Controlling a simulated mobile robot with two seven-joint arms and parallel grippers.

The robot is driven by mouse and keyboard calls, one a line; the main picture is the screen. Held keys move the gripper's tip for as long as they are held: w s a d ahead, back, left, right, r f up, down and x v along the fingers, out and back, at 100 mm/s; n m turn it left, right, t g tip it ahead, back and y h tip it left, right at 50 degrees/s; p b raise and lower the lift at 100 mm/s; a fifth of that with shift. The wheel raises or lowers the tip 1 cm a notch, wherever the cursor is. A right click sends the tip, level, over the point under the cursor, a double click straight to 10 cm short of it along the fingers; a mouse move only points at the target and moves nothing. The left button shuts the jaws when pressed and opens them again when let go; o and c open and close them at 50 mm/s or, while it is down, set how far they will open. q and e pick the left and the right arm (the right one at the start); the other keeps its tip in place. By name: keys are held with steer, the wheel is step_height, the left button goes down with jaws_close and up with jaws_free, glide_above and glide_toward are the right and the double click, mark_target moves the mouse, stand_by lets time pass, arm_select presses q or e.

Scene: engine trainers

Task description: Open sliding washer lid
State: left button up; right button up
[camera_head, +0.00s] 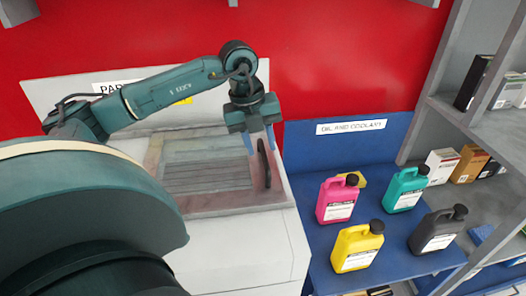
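The parts washer (250,250) is a white cabinet with a see-through sliding lid (205,185) over a slatted basin. The lid looks closed across the basin. A black upright bar handle (265,168) stands at the lid's right end. My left gripper (260,143) points down at the far end of this handle. Its two bluish fingers are spread, one on each side of the handle's top. I cannot tell whether they touch it. My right gripper is not in view.
A blue table (390,262) to the right holds pink (339,200), teal (405,190), yellow (357,247) and black (437,230) bottles. A grey shelf (480,130) with small boxes stands at far right. A red wall (330,60) is behind.

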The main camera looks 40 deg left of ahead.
arm_select(q)
steer(key=shift+w+d+f, duration=0.1)
steer(key=shift+w+f, duration=0.05)
steer(key=shift+f, duration=0.6)
steer(key=shift+w+d+f, duration=0.1)
steer(key=shift+f, duration=0.6)
steer(key=shift+c, duration=0.2)
jaws_close()
